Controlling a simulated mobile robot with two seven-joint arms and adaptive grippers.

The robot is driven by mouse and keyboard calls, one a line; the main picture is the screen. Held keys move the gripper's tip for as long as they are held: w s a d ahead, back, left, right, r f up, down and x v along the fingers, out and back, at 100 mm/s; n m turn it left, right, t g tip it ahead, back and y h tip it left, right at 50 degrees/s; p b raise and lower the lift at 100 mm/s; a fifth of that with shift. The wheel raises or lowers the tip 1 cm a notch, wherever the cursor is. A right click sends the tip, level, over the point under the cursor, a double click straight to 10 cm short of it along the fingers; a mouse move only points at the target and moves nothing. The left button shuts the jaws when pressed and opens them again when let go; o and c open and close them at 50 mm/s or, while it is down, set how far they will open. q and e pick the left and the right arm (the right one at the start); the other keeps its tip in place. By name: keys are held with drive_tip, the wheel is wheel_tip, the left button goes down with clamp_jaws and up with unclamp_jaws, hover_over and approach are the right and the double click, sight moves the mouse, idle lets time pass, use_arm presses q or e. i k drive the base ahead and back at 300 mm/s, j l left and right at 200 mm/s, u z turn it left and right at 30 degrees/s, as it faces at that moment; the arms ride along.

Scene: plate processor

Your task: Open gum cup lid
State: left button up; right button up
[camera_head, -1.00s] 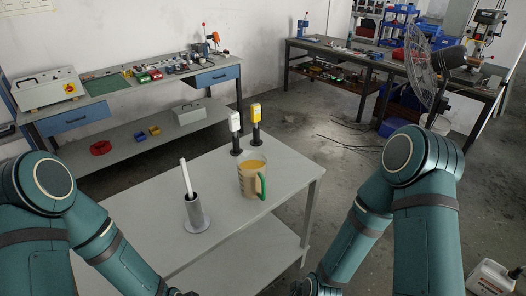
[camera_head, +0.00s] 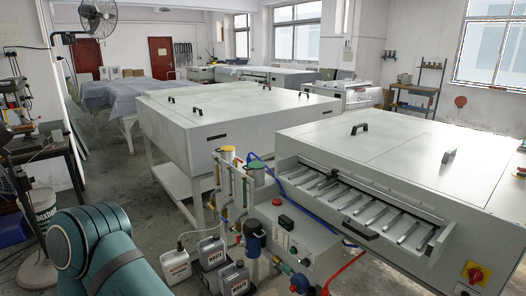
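Two small upright cups stand on posts at the near left end of the plate processor (camera_head: 400,165). One cup has a pale yellowish top (camera_head: 228,149). The other cup has a green top (camera_head: 257,164) and is slightly nearer. Both tops appear to be in place, but they are small, and I cannot tell which cup is the gum cup. One of my arms shows at the lower left, well apart from the cups. Neither of my grippers is in view.
Jugs (camera_head: 176,265) and a blue filter housing (camera_head: 253,238) crowd the floor below the cups. A control box (camera_head: 300,250) with hoses stands to their right. A large white machine (camera_head: 235,125) is behind. Some floor is open at the left.

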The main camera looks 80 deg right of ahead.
sight(225, 148)
drive_tip(key=z, duration=2.15)
drive_tip(key=i+z, duration=0.1)
drive_tip(key=z, duration=0.25)
drive_tip(key=j+z, duration=0.1)
drive_tip(key=z, duration=0.25)
drive_tip(key=i+j+z, duration=0.15)
drive_tip(key=z, duration=0.15)
drive_tip(key=i+j+z, duration=0.2)
drive_tip(key=j+z, duration=0.2)
drive_tip(key=j, duration=0.15)
drive_tip(key=i+j+z, duration=0.2)
drive_tip(key=j+z, duration=0.1)
drive_tip(key=j, duration=0.4)
drive_tip(key=i+j+z, duration=0.15)
drive_tip(key=j, duration=0.4)
drive_tip(key=i+j, duration=0.1)
drive_tip(key=j, duration=0.55)
drive_tip(key=i+j, duration=0.1)
drive_tip(key=j, duration=0.55)
drive_tip(key=i+j+z, duration=0.1)
drive_tip(key=j, duration=0.55)
